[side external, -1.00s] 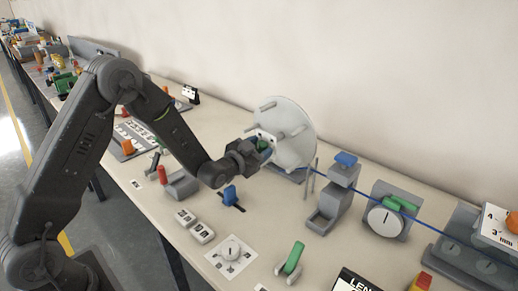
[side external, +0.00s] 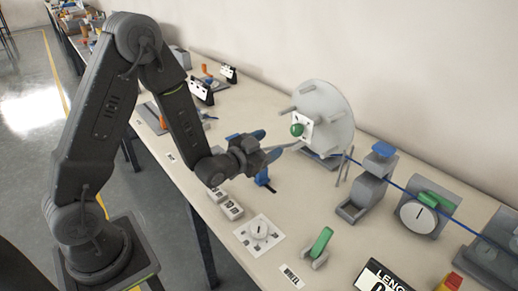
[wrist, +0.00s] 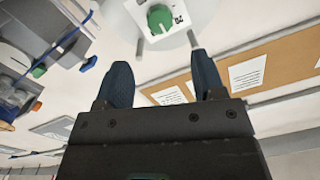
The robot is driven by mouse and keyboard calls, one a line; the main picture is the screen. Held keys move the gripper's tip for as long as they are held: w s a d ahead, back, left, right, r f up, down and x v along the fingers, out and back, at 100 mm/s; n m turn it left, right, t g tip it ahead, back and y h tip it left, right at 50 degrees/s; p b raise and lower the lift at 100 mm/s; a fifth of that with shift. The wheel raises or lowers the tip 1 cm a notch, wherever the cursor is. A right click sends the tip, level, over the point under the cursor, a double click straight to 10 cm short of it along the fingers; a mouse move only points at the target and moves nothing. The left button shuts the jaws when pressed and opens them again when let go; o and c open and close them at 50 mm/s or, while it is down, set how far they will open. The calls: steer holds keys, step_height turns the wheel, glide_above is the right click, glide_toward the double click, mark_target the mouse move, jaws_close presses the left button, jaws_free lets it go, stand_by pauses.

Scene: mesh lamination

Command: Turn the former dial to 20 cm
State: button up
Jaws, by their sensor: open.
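The former is a pale round disc (side external: 335,108) with several pegs, standing upright near the wall. A white square plate (side external: 309,138) at its centre carries the green dial knob (side external: 297,130). In the wrist view the green knob (wrist: 160,18) sits on its white plate (wrist: 143,22) at the top edge, partly cut off. Dark marks show on the plate, but I cannot read the knob's setting. My gripper (side external: 270,145) is open and empty, left of the knob and apart from it. In the wrist view its blue fingertips (wrist: 162,75) are spread below the knob.
A blue-handled lever (side external: 262,178) stands on the bench below my gripper. A grey stand with a blue top (side external: 383,150) and a dial unit with a green handle (side external: 425,213) are to the right.

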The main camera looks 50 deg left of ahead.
mark_target(294, 132)
steer(key=shift+s, duration=1.5)
steer(key=w+m, duration=0.2)
steer(key=w, duration=0.2)
steer(key=w+m, duration=0.2)
steer(key=w, duration=0.3)
steer(key=w+m, duration=0.3)
steer(key=w, duration=0.2)
steer(key=shift+w+a, duration=0.1)
steer(key=shift+w, duration=0.05)
steer(key=shift+c, duration=0.3)
steer(key=c, duration=0.9)
steer(key=shift+o, duration=0.2)
